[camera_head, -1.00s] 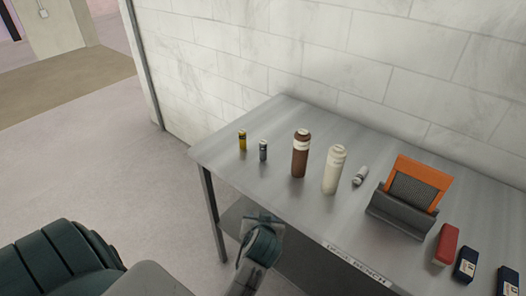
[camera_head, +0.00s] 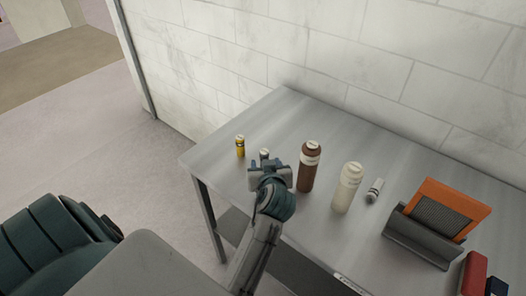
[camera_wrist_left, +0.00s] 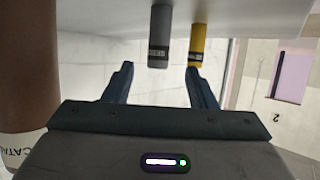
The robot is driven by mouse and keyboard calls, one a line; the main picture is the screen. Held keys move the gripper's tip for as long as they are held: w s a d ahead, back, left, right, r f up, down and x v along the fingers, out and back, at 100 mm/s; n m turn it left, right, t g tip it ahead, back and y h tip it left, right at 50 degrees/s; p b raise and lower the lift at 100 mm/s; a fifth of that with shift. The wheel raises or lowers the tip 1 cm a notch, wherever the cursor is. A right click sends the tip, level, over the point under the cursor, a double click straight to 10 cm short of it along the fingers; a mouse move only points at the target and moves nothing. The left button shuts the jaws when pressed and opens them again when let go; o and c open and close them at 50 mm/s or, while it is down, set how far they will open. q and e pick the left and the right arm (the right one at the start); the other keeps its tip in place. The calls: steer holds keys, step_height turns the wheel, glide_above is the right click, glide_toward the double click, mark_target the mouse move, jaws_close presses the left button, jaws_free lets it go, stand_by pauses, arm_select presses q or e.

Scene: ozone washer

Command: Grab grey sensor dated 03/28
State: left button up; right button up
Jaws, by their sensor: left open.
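A small upright grey cylinder, the grey sensor (camera_wrist_left: 159,30), shows in the left wrist view with a dark label band too small to read. In the head view only its top (camera_head: 264,153) shows, the rest hidden by my left gripper (camera_head: 268,170). A yellow cylinder (camera_head: 240,146) stands left of it, also in the wrist view (camera_wrist_left: 197,42). My left gripper is open and empty; in the wrist view its fingertips (camera_wrist_left: 160,75) point towards the grey sensor, which lies beyond them, between their lines.
A brown bottle (camera_head: 309,167) stands close right of my left gripper, and also shows in the wrist view (camera_wrist_left: 27,75). A cream bottle (camera_head: 347,188), an orange-and-grey holder (camera_head: 422,231) and a red box (camera_head: 474,273) are farther right on the metal bench (camera_head: 222,147). A wall stands behind.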

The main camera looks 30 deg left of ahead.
mark_target(265, 157)
arm_select(q)
steer(key=shift+r+p+x, duration=0.25)
steer(key=shift+p+x, duration=0.25)
steer(key=shift+x, duration=0.6)
steer(key=shift+w+a+f, duration=0.2)
steer(key=shift+w+a, duration=0.1)
steer(key=shift+w+a+f, duration=0.2)
steer(key=shift+w, duration=0.05)
steer(key=p+x, duration=0.2)
steer(key=x, duration=0.2)
steer(key=shift+d+p, duration=0.15)
steer(key=shift+p, duration=0.25)
steer(key=shift+w+a+f, duration=0.35)
steer(key=shift+w, duration=0.05)
steer(key=shift+f, duration=0.1)
arm_select(e)
steer(key=r, duration=0.1)
steer(key=s+r, duration=0.1)
steer(key=r, duration=0.1)
steer(key=d+r, duration=0.1)
steer(key=shift+s+r, duration=0.15)
arm_select(q)
steer(key=shift+c, duration=0.5)
steer(key=c, duration=1)
arm_select(e)
steer(key=shift+s+d, duration=0.1)
steer(key=shift+d, duration=0.35)
